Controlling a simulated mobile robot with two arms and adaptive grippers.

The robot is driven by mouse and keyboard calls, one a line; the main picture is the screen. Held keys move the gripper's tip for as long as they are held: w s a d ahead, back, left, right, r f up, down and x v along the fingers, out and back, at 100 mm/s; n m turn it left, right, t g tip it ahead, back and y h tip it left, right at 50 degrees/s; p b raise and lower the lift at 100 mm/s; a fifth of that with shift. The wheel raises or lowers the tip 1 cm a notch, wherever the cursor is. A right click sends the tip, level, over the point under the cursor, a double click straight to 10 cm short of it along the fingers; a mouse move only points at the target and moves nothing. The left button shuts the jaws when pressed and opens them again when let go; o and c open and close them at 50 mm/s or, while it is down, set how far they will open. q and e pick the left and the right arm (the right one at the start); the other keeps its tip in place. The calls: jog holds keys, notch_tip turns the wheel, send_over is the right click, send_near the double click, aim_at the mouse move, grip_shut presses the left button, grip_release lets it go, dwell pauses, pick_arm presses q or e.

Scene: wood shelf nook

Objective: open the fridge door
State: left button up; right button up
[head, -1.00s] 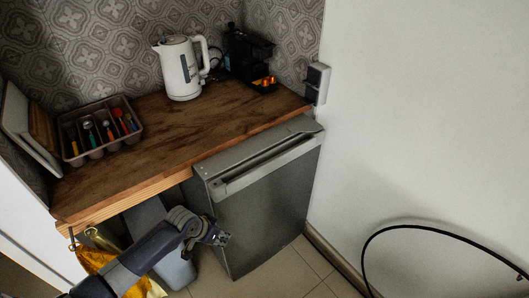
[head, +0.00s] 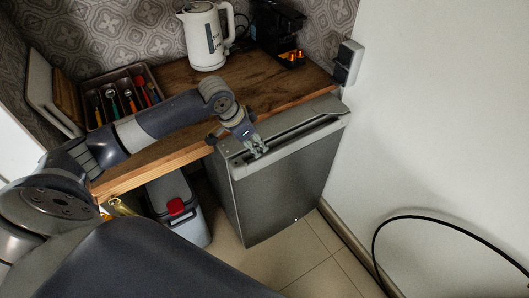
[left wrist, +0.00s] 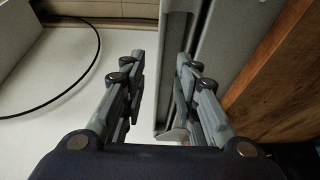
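The small grey fridge (head: 275,195) stands under the right end of the wooden counter, and its door looks shut. A long handle strip (head: 305,133) runs along the door's top front edge. My left gripper (head: 257,149) is at the left part of this strip, pointing down. In the left wrist view my left gripper (left wrist: 163,62) has its two fingers apart. The grey fridge edge (left wrist: 176,45) runs lengthwise between and behind the right finger; I cannot tell whether a finger touches it. My right gripper is not in view.
The wooden counter (head: 160,88) holds a white kettle (head: 204,38), a cutlery tray (head: 152,74) and a black coffee machine (head: 277,30). A grey bin (head: 181,215) with a red part stands left of the fridge. A black cable (head: 440,220) curves before the white wall. Tiled floor ahead is free.

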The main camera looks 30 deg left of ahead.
aim_at(265, 156)
pick_arm(q)
jog(key=x, duration=0.8)
jog(key=shift+p, duration=0.35)
grip_shut()
